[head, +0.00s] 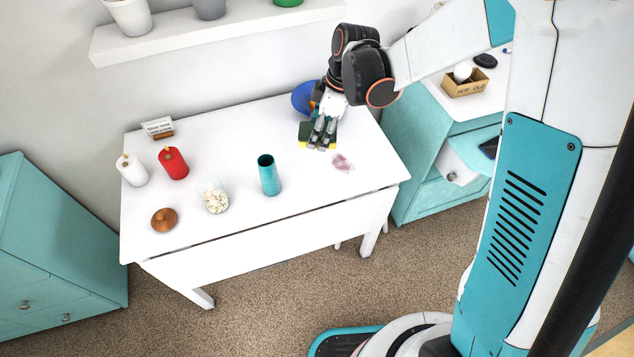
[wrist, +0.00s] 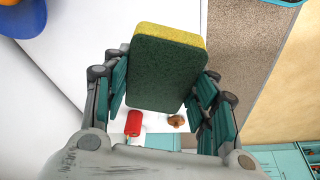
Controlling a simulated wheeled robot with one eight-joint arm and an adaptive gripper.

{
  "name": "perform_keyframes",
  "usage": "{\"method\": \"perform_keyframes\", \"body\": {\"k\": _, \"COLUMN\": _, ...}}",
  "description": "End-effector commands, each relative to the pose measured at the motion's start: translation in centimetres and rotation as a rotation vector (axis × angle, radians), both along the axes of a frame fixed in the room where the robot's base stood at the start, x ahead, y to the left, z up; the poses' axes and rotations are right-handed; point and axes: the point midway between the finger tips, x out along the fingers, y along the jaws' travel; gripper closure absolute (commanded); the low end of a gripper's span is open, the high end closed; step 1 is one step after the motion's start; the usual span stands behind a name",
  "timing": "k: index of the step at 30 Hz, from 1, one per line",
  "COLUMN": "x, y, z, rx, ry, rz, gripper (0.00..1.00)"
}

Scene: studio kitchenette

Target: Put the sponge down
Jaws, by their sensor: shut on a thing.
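The sponge (wrist: 165,72) is yellow on one side and dark green on the other. In the wrist view it sits between the teal finger pads of my gripper (wrist: 160,98), which is shut on it. In the head view my gripper (head: 319,132) is over the right part of the white table (head: 225,215), and the sponge (head: 304,132) shows partly behind the fingers. I cannot tell whether the sponge touches the table top.
A blue bowl (head: 304,97) is just behind my gripper and a pink crystal (head: 342,163) just in front. A teal cup (head: 268,175), shell jar (head: 215,198), red candle (head: 173,163), white candle (head: 132,170), brown lidded thing (head: 164,219) and small sign (head: 158,128) stand further left.

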Motion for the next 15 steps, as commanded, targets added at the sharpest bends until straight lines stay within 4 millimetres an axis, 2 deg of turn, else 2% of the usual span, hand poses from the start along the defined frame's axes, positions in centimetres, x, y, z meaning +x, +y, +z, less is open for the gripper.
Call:
{"method": "perform_keyframes", "body": {"k": 5, "x": 0.0, "y": 0.0, "z": -3.4, "rx": 0.000, "ry": 0.000, "rz": -0.001, "gripper": 0.73}}
{"method": "perform_keyframes", "body": {"k": 15, "x": 0.0, "y": 0.0, "z": -11.7, "rx": 0.000, "ry": -0.001, "rz": -0.001, "gripper": 0.73}}
